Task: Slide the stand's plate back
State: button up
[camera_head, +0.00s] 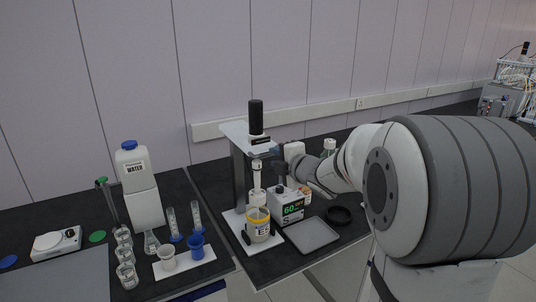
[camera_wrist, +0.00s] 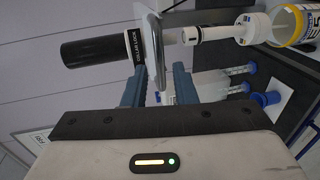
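The stand has a grey column (camera_head: 239,175), a light base (camera_head: 240,238) and a flat plate (camera_head: 236,130) at its top. A black cylinder with a collar marked "COLLAR LOCK" (camera_head: 255,118) stands on the plate. It lies sideways in the wrist view (camera_wrist: 95,50). A white shaft part (camera_head: 257,175) hangs below the plate above a yellow-banded bottle marked E5 (camera_head: 258,228). My gripper (camera_head: 276,160) is at the plate's right side. In the wrist view, the plate's edge (camera_wrist: 157,62) lies between my two blue-grey fingers (camera_wrist: 158,90), with a gap visible on the right.
A water bottle (camera_head: 140,185), beakers and blue-based cylinders (camera_head: 195,215) stand on the left bench. The wall is behind.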

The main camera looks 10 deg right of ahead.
aim_at(270, 155)
jog(key=x, duration=0.4)
jog(key=shift+w+a+f+p, duration=0.1)
jog(key=shift+w+a+p, duration=0.05)
jog(key=shift+w+p, duration=0.25)
grip_shut()
